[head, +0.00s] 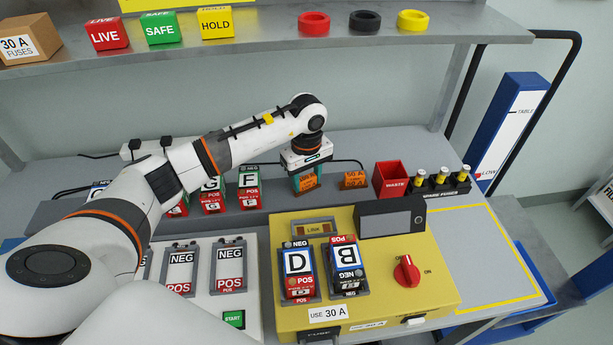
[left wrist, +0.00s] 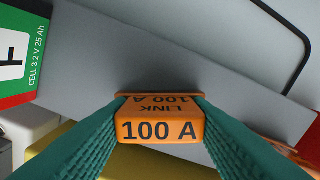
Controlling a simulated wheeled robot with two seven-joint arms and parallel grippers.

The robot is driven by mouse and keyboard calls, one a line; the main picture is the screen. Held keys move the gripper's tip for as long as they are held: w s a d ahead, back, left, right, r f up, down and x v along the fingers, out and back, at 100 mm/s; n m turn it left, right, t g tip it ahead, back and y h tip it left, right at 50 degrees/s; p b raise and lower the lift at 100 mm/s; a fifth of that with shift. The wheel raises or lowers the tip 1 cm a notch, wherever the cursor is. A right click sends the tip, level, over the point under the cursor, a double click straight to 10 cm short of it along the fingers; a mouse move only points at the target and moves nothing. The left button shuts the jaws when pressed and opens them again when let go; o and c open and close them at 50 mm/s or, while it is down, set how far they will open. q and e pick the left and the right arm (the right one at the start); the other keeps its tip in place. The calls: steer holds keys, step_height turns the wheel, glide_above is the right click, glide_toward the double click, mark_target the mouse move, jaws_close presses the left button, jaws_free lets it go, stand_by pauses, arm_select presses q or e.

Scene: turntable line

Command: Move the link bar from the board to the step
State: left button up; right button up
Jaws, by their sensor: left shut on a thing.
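The orange link bar (left wrist: 160,131), marked LINK 100 A, is between the green fingers of my left gripper (left wrist: 158,115). In the head view my left gripper (head: 306,183) points down over the grey step (head: 275,207) behind the yellow board (head: 378,284), and the bar is mostly hidden by the fingers. The bar is at or just above the step; I cannot tell whether it touches. The board has a slot marked LINK (head: 313,229) near its back edge. My right gripper is not in view.
Another orange block (head: 354,180) stands on the step just right of my gripper, with a red waste bin (head: 391,179) and spare fuses (head: 441,176) beyond. A green and red cell marked F (head: 249,183) stands close on the left. Cells D and B sit in the board.

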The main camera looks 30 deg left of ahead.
mark_target(307, 178)
arm_select(q)
steer(key=shift+f, duration=0.1)
steer(key=o, duration=1.2)
step_height(307, 178, up, 12)
steer(key=shift+r+b, duration=0.2)
steer(key=shift+b, duration=1.05)
steer(key=shift+f, duration=0.1)
